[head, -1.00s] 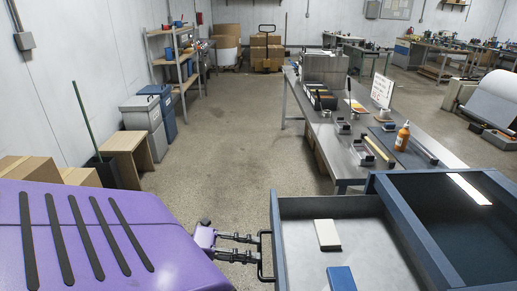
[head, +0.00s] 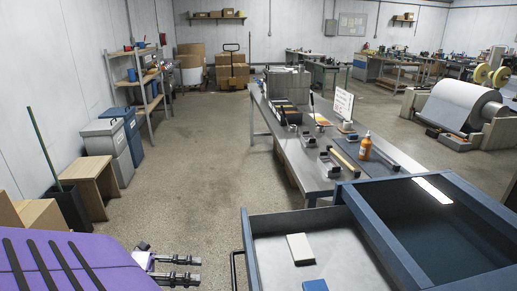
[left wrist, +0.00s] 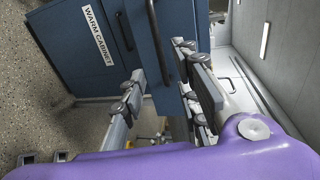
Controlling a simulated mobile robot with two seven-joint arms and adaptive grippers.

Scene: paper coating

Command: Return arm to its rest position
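My left arm is the purple one at the bottom left of the head view. Its gripper (head: 188,268) is open and empty, with its two fingers apart. It is left of the open drawer's dark handle (head: 234,268), with a gap between them. In the left wrist view the open fingers (left wrist: 168,92) show in front of the blue cabinet (left wrist: 85,28), labelled "WARM CABINET". The pulled-out drawer (head: 246,238) holds a white block (head: 300,249) and a blue block (head: 315,286). My right gripper is not in view.
A long metal table (head: 290,158) with tools, trays and an orange bottle (head: 365,146) stands beyond the drawer. A wooden stool (head: 92,186), bins (head: 105,138) and cardboard boxes (head: 40,214) line the left side. The floor between (head: 195,170) is clear.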

